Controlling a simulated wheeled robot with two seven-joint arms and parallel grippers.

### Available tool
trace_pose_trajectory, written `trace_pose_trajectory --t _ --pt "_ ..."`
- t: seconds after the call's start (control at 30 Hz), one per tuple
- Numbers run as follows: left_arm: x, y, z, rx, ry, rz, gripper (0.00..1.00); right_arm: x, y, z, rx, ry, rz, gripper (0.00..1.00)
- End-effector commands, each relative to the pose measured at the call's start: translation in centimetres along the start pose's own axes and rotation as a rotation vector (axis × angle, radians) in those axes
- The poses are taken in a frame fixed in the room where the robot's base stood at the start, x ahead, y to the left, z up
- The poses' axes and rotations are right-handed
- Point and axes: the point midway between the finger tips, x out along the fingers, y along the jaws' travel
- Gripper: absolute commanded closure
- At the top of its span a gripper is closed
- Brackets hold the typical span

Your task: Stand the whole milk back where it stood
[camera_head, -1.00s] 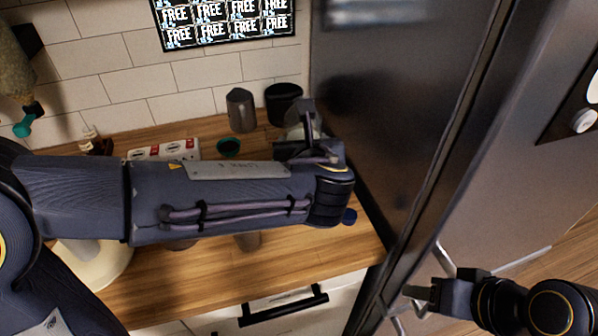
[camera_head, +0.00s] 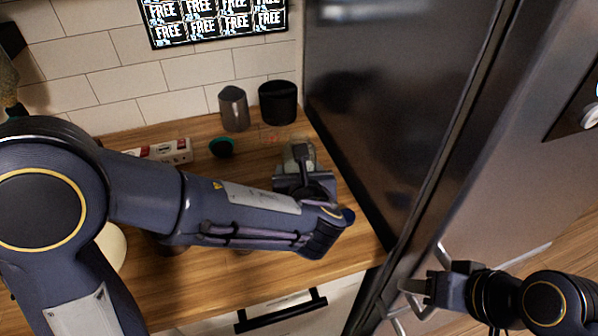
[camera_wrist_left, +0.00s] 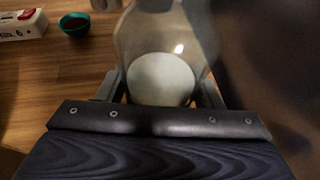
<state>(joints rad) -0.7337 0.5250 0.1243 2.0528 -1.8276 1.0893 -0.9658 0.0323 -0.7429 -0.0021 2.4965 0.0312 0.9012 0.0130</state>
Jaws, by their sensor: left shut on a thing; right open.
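A clear bottle with pale contents, apparently the whole milk (camera_head: 299,152), is near the right end of the wooden counter beside the fridge. My left gripper (camera_head: 301,168) is shut on it. In the left wrist view the bottle (camera_wrist_left: 162,78) sits between the two fingers, and its pale contents show through the glass. Whether its base touches the counter is hidden. My right gripper (camera_head: 418,288) is open and empty, low at the right, near the fridge handle.
A grey metal pitcher (camera_head: 234,110) and a black canister (camera_head: 278,103) stand at the back wall. A dark green-rimmed cup (camera_head: 222,147) and a white-red box (camera_head: 165,151) are to the left. The dark fridge (camera_head: 385,110) bounds the right.

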Motion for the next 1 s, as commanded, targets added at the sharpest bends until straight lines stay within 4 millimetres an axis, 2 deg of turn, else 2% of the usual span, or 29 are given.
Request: trace_pose_trajectory --t 0.37,0.4,0.57,0.87,1.0 --pt "0.2 0.0 -0.3 -0.001 -0.003 0.0 0.77 0.3 0.1 0.1 0.0 0.0 0.0 0.5" --pt "0.2 0.0 -0.4 0.0 0.0 0.001 0.38 0.3 0.1 0.2 0.0 0.0 0.0 0.5" --pt "0.1 0.0 -0.3 0.0 0.0 0.001 0.18 0.2 0.1 0.1 0.0 0.0 0.0 0.5" --pt "0.1 0.0 -0.1 0.0 0.0 0.001 0.18 0.1 0.0 0.0 0.0 0.0 0.0 0.5" --pt "-1.1 0.0 -0.1 0.0 -0.002 -0.002 0.18 0.1 0.0 0.0 0.0 0.0 0.0 0.5"
